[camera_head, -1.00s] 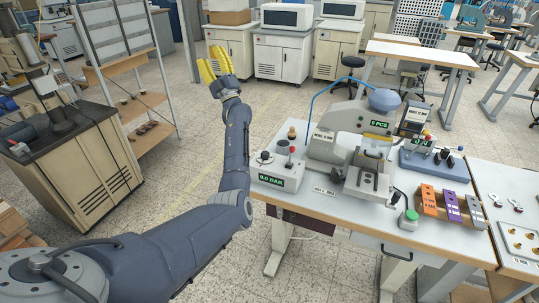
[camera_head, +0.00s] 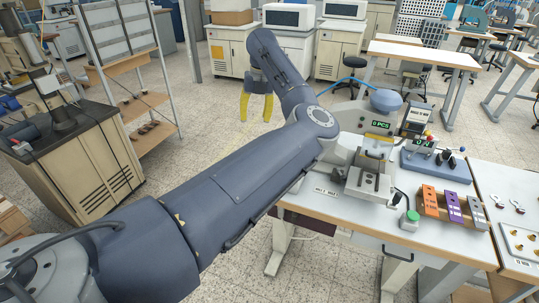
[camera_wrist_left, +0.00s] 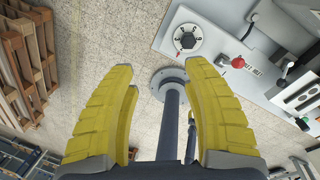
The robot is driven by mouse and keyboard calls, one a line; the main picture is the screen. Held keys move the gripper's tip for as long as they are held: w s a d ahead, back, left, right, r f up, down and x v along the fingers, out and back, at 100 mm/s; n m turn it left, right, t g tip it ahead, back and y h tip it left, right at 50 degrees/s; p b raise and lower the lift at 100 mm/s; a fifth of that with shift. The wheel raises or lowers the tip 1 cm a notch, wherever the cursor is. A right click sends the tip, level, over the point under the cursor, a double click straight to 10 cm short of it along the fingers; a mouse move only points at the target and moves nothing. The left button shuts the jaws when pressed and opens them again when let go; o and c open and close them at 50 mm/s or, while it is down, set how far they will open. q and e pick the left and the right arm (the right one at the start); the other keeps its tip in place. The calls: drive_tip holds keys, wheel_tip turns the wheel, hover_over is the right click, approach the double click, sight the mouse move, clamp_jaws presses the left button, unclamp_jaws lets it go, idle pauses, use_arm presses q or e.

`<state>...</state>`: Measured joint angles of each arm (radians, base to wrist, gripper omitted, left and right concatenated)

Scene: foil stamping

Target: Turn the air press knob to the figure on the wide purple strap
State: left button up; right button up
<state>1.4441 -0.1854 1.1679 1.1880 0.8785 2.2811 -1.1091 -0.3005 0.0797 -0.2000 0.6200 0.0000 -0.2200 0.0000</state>
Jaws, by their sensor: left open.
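My left gripper (camera_head: 256,108) hangs with its yellow fingers apart, left of the press bench, open and empty. In the left wrist view its spread fingers (camera_wrist_left: 158,78) have nothing between them but floor and a table stand behind. The air press knob (camera_wrist_left: 187,37), black on a round white dial, shows there beyond the right fingertip, apart from it. In the head view my left arm hides the knob and its pressure display. The purple strap (camera_head: 453,207) lies between an orange and a grey strap; its figure is too small to read. My right gripper is out of view.
The stamping press (camera_head: 371,150) with a "0 PCS" display stands on the bench. A red-knobbed lever (camera_wrist_left: 238,62) rises near the air knob. A green button (camera_head: 411,217) is at the bench front. A blue-based device (camera_head: 430,163) stands at the right.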

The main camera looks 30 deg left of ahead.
use_arm(q)
drive_tip(key=shift+t+h, duration=0.4)
drive_tip(key=shift+h, duration=0.3)
drive_tip(key=d+f, duration=0.1)
drive_tip(key=f, duration=0.4)
drive_tip(key=w+d+f, duration=0.1)
drive_tip(key=f, duration=0.5)
drive_tip(key=d+f, duration=0.1)
drive_tip(key=f, duration=0.4)
drive_tip(key=shift+w+d+f, duration=0.15)
drive_tip(key=shift+w+f, duration=0.25)
drive_tip(key=shift+c, duration=0.4)
clamp_jaws()
